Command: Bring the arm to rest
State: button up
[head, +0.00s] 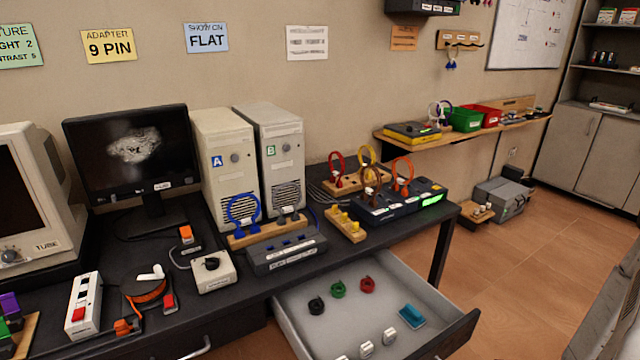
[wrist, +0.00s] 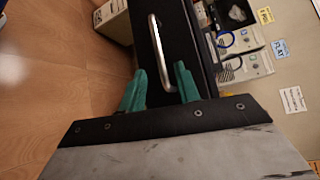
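My gripper (wrist: 159,68) shows in the wrist view as two green fingers with a clear gap between them. The gripper is open and holds nothing that I can see. A silver drawer handle (wrist: 154,45) on a dark front appears between and beyond the fingers. I cannot tell whether the fingers touch it. My gripper cannot be made out in the head view.
The dark desk (head: 225,290) carries a monitor (head: 135,150), computer towers (head: 225,165) and small devices. An open drawer (head: 440,335) juts out, with rings and a blue piece (head: 411,315) inside.

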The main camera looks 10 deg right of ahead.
jog(key=s+a+r+n+g+h, duration=0.1)
jog(key=r+h, duration=0.4)
jog(key=r, duration=0.7)
jog(key=s+a+r+n+g+h, duration=0.2)
jog(key=s+a+r+n+h, duration=0.1)
jog(key=r, duration=1)
jog(key=s+a+r+n+g+h, duration=0.1)
jog(key=s+a+r+h, duration=0.3)
jog(key=r, duration=0.8)
jog(key=a+n+h, duration=0.1)
jog(key=a+h, duration=0.1)
jog(key=h, duration=0.1)
jog(key=shift+s+a+r+n+g, duration=0.2)
jog(key=shift+a+r+n+g, duration=0.1)
jog(key=shift+r+n+g, duration=0.1)
